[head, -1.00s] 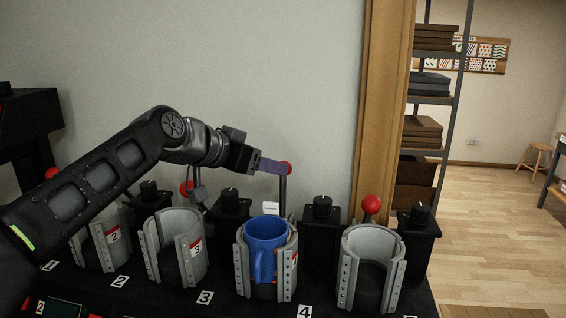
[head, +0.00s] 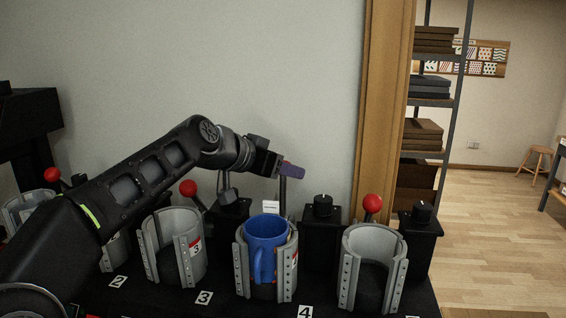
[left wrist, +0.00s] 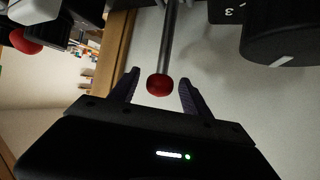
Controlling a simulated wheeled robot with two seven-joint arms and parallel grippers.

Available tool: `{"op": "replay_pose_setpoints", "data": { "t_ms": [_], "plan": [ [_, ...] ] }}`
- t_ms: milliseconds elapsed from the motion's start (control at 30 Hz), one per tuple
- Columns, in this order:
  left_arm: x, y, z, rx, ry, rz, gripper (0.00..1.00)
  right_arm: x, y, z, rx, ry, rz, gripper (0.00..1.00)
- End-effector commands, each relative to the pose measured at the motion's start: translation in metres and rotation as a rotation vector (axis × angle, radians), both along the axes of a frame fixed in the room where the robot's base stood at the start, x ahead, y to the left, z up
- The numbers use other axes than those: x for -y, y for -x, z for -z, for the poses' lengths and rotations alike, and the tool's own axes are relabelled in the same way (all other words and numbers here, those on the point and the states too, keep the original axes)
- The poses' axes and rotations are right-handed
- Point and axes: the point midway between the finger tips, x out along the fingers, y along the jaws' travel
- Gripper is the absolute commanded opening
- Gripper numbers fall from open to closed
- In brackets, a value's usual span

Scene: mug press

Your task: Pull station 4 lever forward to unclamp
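The station 4 lever is a dark rod (head: 283,203) rising behind the clamp (head: 243,275) that holds a blue mug (head: 263,235). In the head view its red ball knob is hidden behind my left gripper (head: 291,170). In the left wrist view the red knob (left wrist: 160,85) sits between the two dark fingers of my left gripper (left wrist: 160,80), with a gap on each side. The fingers are open and do not appear to touch the knob. The blue mug stands upright inside the clamp. My right gripper is not in view.
Other grey clamps stand on both sides, one at left (head: 172,245) and one at right (head: 371,270), both empty. Red lever knobs rise at left (head: 188,188) and right (head: 373,204). Black knob boxes (head: 322,235) stand between stations. The wall is close behind.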

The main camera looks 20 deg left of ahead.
Motion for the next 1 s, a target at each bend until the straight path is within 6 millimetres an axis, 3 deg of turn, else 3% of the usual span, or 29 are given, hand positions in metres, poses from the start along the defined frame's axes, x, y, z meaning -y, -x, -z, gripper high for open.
{"op": "replay_pose_setpoints", "data": {
  "t_ms": [467,1000],
  "plan": [
    [0.0,0.0,0.0,0.0,0.0,0.0,0.16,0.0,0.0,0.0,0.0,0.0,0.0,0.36],
    [0.005,0.02,0.0,0.0,0.001,0.002,0.15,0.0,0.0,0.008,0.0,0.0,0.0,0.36]
  ]
}}
